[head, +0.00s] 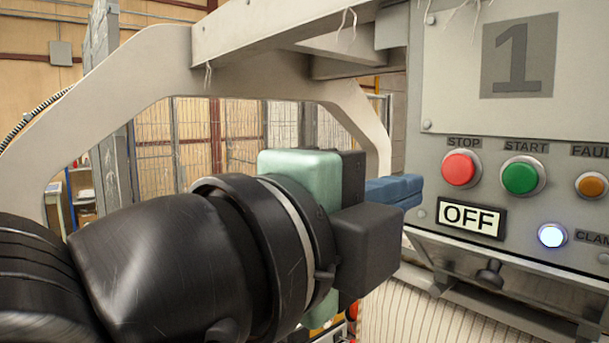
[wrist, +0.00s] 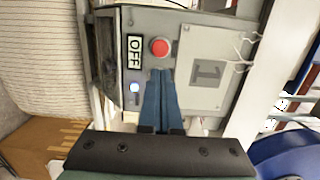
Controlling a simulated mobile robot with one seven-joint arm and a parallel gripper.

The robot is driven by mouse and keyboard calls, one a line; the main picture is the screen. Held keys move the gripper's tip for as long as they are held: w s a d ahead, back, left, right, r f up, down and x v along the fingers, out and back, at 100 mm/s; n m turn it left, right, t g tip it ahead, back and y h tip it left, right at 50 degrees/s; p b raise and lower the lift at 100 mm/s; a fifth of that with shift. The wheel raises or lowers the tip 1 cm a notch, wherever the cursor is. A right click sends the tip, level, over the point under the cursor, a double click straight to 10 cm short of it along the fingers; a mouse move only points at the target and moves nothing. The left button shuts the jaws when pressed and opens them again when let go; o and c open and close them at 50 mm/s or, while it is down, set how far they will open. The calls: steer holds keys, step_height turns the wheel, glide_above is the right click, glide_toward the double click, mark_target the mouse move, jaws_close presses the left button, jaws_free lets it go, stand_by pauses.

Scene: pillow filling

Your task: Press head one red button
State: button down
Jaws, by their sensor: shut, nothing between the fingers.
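The red STOP button (head: 459,168) sits on the grey panel of head one, marked with a large "1" (head: 518,56). The button also shows in the wrist view (wrist: 159,47), just beyond my fingertips. My gripper (head: 412,190) has blue fingers, shut with nothing between them, and points at the panel. In the head view the fingertips are to the left of the red button and slightly below it. In the wrist view the fingertips (wrist: 160,72) are just below the button in the picture, with a small gap visible. I cannot tell the depth gap to the panel.
Right of the red button are a green START button (head: 521,177) and an amber FAULT button (head: 590,185). Below are an "OFF" display (head: 471,217) and a lit CLAMP button (head: 552,236). A pale machine frame (head: 150,70) arches behind my arm. A striped pale cloth (head: 420,315) hangs below the panel.

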mark_target(456, 171)
steer(key=p+x, duration=0.5)
steer(key=x, duration=0.5)
steer(key=shift+r, duration=0.1)
steer(key=shift+w+d, duration=0.45)
steer(key=shift+d, duration=0.1)
